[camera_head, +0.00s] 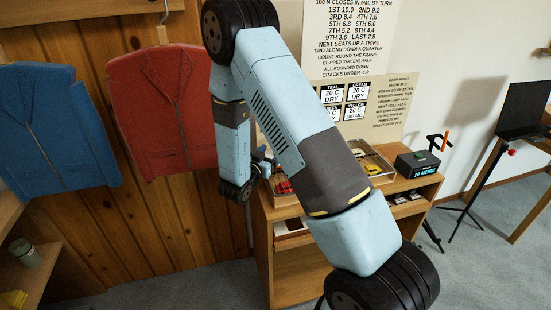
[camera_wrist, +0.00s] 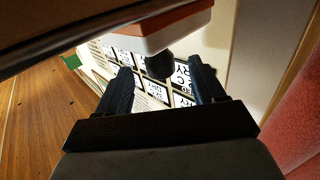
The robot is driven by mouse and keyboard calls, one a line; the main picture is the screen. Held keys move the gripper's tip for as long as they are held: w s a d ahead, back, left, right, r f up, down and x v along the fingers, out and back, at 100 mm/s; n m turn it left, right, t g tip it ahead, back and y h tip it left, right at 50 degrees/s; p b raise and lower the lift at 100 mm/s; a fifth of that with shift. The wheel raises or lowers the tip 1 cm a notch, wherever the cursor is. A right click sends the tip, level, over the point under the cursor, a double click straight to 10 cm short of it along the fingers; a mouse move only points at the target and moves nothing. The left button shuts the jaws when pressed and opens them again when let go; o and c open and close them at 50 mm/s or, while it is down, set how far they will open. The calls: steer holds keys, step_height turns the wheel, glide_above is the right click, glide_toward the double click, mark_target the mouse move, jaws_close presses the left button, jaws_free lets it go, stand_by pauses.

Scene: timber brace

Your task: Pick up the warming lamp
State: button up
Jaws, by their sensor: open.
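No thing in view is plainly marked as the warming lamp. In the wrist view, an orange and white body (camera_wrist: 165,32) with a dark rounded end (camera_wrist: 158,66) shows just beyond my fingertips, between them in the picture. I cannot tell whether it is the lamp, and its upper part is cut off. My gripper (camera_wrist: 160,85) is open, its two dark fingers apart, with nothing seen held. In the head view my gripper (camera_head: 263,156) is small and partly hidden by my arm, beside the left end of the wooden cabinet (camera_head: 415,186).
Trays with small coloured things (camera_head: 371,161) and a black display box (camera_head: 417,164) stand on the cabinet. Printed signs (camera_head: 345,95) are behind it. A red jacket-shaped panel (camera_head: 172,110) hangs left of my gripper. A tripod (camera_head: 470,190) stands right; grey floor lies between.

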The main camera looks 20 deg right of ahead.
steer(key=x, duration=0.4)
steer(key=shift+w+d+r, duration=0.25)
steer(key=shift+r, duration=0.05)
jaws_close()
stand_by(0.4)
